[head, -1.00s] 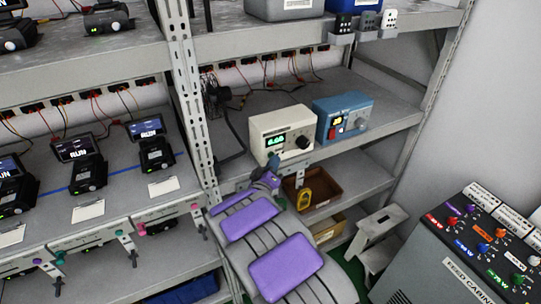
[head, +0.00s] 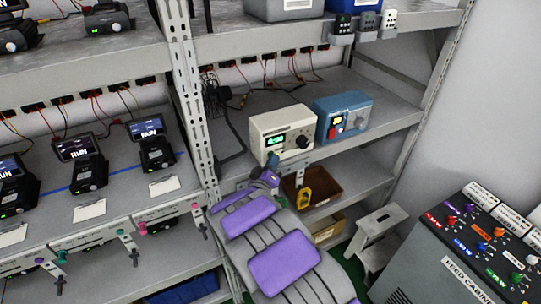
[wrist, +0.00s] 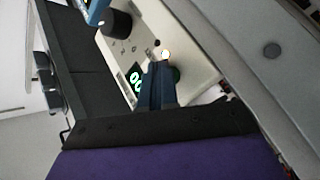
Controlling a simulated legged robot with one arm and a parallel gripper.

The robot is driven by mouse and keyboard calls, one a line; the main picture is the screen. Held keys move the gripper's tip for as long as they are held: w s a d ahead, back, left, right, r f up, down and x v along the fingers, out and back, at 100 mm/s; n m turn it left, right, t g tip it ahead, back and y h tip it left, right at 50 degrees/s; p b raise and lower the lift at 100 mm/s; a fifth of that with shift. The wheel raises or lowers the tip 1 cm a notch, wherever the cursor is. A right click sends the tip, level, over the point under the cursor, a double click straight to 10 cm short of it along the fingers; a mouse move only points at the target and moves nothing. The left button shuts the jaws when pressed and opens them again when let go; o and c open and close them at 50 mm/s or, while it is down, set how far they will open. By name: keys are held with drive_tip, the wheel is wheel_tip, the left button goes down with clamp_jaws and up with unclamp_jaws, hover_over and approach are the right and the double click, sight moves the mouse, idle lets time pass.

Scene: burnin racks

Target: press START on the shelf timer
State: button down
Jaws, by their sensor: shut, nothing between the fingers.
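The shelf timer is a cream box (head: 284,122) with a lit green display (head: 275,141) and a dark knob, standing on the middle shelf. My gripper (head: 273,159) is shut and empty at the lower left of its front. In the wrist view the shut fingertips (wrist: 160,66) are at the timer's face (wrist: 180,28), beside the display (wrist: 136,82). I cannot tell if the tips touch the button. The button's label is not readable.
A blue box (head: 342,113) with a red switch stands right of the timer. A brown bin (head: 324,184) sits on the shelf below. A slotted upright (head: 189,90) is to the left. A step stool (head: 377,232) and feed cabinet (head: 440,284) are at right.

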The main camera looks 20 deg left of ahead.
drive_tip(key=shift+s+d, duration=0.5)
drive_tip(key=shift+d, duration=0.05)
drive_tip(key=shift+s+d, duration=1.6)
drive_tip(key=shift+d, duration=0.3)
